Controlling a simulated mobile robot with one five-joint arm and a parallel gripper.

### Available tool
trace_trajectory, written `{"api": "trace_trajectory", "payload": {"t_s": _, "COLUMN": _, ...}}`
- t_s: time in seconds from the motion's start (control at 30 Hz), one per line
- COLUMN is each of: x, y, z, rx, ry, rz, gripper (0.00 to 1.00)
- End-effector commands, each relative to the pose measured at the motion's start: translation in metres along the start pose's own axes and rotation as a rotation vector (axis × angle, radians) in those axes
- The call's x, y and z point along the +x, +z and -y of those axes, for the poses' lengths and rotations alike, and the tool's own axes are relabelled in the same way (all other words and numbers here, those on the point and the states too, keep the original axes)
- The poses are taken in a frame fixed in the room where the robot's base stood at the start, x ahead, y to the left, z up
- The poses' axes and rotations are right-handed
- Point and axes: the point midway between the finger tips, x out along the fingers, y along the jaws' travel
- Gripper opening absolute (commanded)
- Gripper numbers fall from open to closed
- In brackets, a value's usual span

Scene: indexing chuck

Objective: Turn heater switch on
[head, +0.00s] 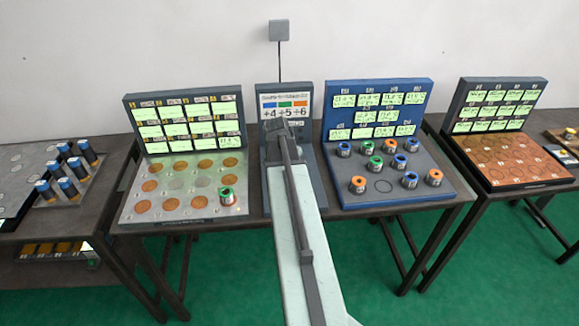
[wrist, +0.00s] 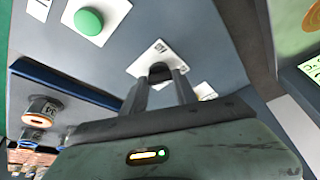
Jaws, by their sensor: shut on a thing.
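The grey station (head: 318,178) in the middle of the head view has an upright sign, and my arm covers much of its sloping deck. My gripper (head: 277,127) is over this station. In the wrist view my gripper (wrist: 164,80) has its two fingers closed on a small dark switch (wrist: 160,70). The switch sits on a white labelled plate (wrist: 143,58) on the grey surface. The label is too small to read, and I cannot tell which way the switch is set. A round green button (wrist: 89,21) on another white plate lies up and left.
A blue station (head: 420,165) with several coloured-ringed cylinders stands close on the right. A silver plate (head: 184,187) with copper discs and one green-topped cylinder (head: 227,196) stands on the left. Farther right is a copper-coloured plate (head: 515,160).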

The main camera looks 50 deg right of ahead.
Motion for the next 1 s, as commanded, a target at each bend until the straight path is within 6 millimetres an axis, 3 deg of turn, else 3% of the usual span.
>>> {"api": "trace_trajectory", "payload": {"t_s": 0.2, "x": 0.000, "y": 0.000, "z": 0.000, "rx": 0.001, "ry": 0.000, "rz": 0.000, "gripper": 0.00}}
{"api": "trace_trajectory", "payload": {"t_s": 0.23, "x": 0.000, "y": 0.000, "z": 0.000, "rx": 0.001, "ry": 0.000, "rz": 0.000, "gripper": 0.40}}
{"api": "trace_trajectory", "payload": {"t_s": 0.3, "x": 0.000, "y": 0.000, "z": 0.000, "rx": 0.001, "ry": 0.000, "rz": 0.000, "gripper": 0.56}}
{"api": "trace_trajectory", "payload": {"t_s": 0.67, "x": -0.003, "y": 0.000, "z": 0.000, "rx": -0.001, "ry": -0.001, "rz": 0.001, "gripper": 0.56}}
{"api": "trace_trajectory", "payload": {"t_s": 0.77, "x": -0.013, "y": -0.001, "z": 0.000, "rx": -0.001, "ry": -0.001, "rz": 0.000, "gripper": 0.56}}
{"api": "trace_trajectory", "payload": {"t_s": 1.0, "x": -0.058, "y": -0.003, "z": 0.000, "rx": -0.002, "ry": -0.001, "rz": 0.000, "gripper": 0.56}}
